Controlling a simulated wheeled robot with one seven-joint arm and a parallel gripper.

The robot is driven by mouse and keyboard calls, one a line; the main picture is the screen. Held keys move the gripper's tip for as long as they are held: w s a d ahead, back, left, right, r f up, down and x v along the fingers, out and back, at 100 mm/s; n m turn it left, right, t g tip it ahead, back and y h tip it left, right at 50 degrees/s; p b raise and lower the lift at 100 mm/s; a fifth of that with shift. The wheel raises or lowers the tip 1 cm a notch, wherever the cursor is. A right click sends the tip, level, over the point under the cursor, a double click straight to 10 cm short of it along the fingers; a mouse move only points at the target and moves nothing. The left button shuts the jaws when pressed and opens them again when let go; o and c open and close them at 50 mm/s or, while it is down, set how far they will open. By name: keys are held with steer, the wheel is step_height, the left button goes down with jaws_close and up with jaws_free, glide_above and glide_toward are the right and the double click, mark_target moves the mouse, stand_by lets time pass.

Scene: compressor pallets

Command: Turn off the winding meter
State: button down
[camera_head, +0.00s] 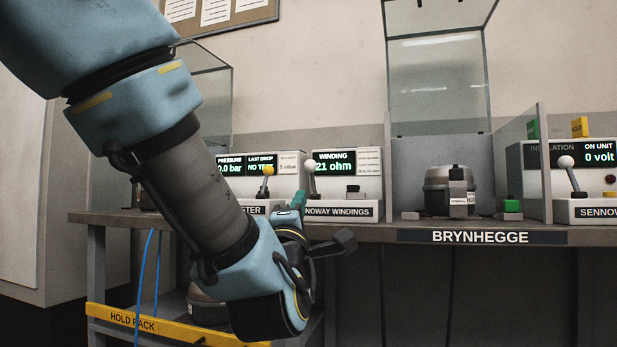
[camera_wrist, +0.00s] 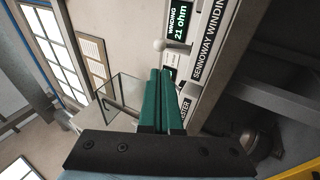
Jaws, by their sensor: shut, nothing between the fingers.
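The winding meter (camera_head: 345,189) is a white box on the bench with a lit green display reading 21 ohm under the word WINDING. The meter's display also shows in the wrist view (camera_wrist: 180,22), turned sideways, with the white ball (camera_wrist: 159,45) just beyond the fingertips. My gripper (camera_head: 298,193) has green fingers, shut and empty, in front of the meter at its lower left. In the wrist view the fingers (camera_wrist: 160,72) lie side by side.
Left of the meter is a pressure tester (camera_head: 262,168) with a yellow-balled lever. To the right, a compressor (camera_head: 449,190) stands in a clear-walled bay beside a green button (camera_head: 511,206). Farther right is an insulation unit (camera_head: 590,157). A yellow-edged hold rack (camera_head: 170,325) is below the bench.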

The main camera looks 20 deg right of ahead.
steer(key=p, duration=1.1)
glide_toward(310, 168)
steer(key=x, duration=0.7)
